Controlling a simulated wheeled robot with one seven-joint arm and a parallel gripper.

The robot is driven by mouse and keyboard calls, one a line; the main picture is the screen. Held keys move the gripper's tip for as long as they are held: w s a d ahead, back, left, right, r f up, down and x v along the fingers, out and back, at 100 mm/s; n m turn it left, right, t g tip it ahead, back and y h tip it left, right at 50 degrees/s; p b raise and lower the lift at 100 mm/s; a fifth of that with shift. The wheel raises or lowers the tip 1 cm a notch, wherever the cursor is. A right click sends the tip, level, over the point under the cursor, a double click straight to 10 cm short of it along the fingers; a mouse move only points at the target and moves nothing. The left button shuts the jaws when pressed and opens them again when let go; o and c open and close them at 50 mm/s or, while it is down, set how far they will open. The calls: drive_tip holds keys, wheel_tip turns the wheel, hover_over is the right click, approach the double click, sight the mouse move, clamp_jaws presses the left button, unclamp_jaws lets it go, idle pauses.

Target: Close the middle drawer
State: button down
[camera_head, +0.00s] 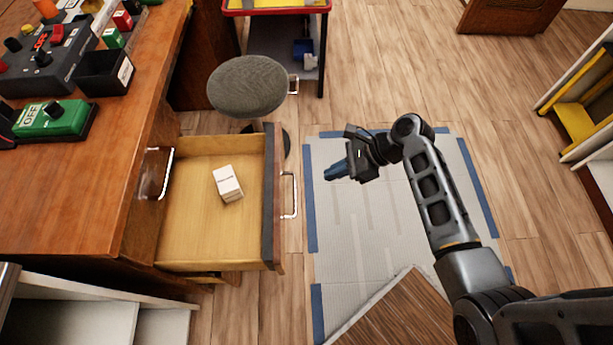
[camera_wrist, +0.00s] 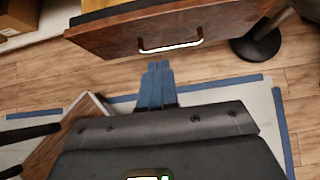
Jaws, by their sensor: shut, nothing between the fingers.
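A wooden drawer (camera_head: 200,245) is pulled far out of the desk (camera_head: 75,215), below a closed drawer with its own handle (camera_head: 160,173); it seems to be the middle one. A small white box (camera_head: 227,183) lies inside it. Its front bears a metal bar handle (camera_head: 289,195). In the wrist view the drawer front (camera_wrist: 185,30) and handle (camera_wrist: 170,46) are just ahead of the fingers. My gripper (camera_head: 336,170) has its blue fingers together and empty. It is to the right of the handle, apart from it, with the fingers pointing toward the drawer.
A grey round stool (camera_head: 248,84) stands close behind the drawer. A red-rimmed cart (camera_head: 275,10) is beyond it. A grey floor mat with blue tape edges (camera_head: 355,225) lies under my arm. Control boxes (camera_head: 50,120) sit on the desktop.

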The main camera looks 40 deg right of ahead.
drive_tip(key=x, duration=0.4)
drive_tip(key=a+r+x, duration=0.1)
drive_tip(key=x, duration=0.2)
drive_tip(key=b+x, duration=0.1)
drive_tip(key=x, duration=0.3)
drive_tip(key=shift+w+a, duration=0.35)
drive_tip(key=shift+w, duration=0.2)
drive_tip(key=shift+w+a, duration=0.35)
drive_tip(key=shift+a, duration=0.1)
drive_tip(key=w+a+b, duration=0.1)
drive_tip(key=w+a, duration=0.7)
drive_tip(key=a, duration=0.3)
drive_tip(key=w+a+b, duration=0.2)
drive_tip(key=w+a, duration=0.6)
drive_tip(key=a, duration=0.3)
